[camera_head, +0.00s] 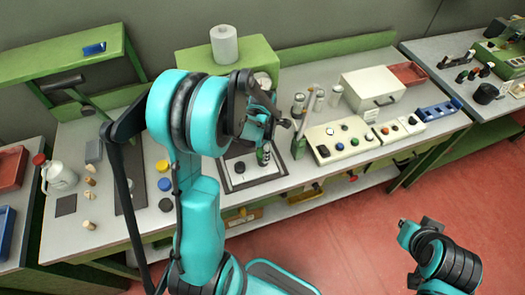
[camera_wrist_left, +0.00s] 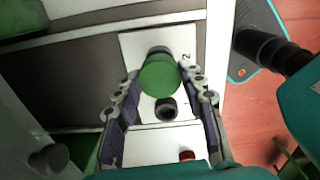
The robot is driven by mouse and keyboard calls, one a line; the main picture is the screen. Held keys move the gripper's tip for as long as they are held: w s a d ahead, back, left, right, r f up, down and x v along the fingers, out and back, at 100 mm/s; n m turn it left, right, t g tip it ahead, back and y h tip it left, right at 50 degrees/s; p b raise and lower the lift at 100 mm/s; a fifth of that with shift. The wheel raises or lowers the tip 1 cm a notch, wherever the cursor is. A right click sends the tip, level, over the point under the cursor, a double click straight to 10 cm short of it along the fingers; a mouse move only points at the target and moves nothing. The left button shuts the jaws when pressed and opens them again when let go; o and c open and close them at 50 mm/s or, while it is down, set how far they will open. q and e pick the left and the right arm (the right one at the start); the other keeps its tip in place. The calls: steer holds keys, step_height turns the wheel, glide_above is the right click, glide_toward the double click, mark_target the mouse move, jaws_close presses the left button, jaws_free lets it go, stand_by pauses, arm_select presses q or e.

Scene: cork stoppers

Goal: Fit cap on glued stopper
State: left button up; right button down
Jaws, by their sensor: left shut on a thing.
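My left gripper (camera_head: 264,150) is over the tray with the white card (camera_head: 262,178) at the table's middle. In the left wrist view its two fingers (camera_wrist_left: 161,95) are shut on a round green cap (camera_wrist_left: 158,76). The cap also shows as a small green patch in the head view (camera_head: 262,157). A dark round piece (camera_wrist_left: 157,50) shows partly behind the cap; I cannot tell whether they touch. A dark stopper-like cylinder (camera_wrist_left: 167,109) stands on the white card close to the cap.
Yellow (camera_head: 162,166), blue (camera_head: 165,184) and black (camera_head: 165,205) caps lie left of my arm. Cork stoppers (camera_head: 88,224) lie farther left near a white jug (camera_head: 60,177). A control panel (camera_head: 341,139) with buttons and a white box (camera_head: 372,92) stand at right.

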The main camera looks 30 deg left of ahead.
arm_select(q)
steer(key=shift+f+b, duration=0.45)
stand_by(0.4)
steer(key=o, duration=0.9)
steer(key=shift+c, duration=0.2)
step_height(320, 180, up, 12)
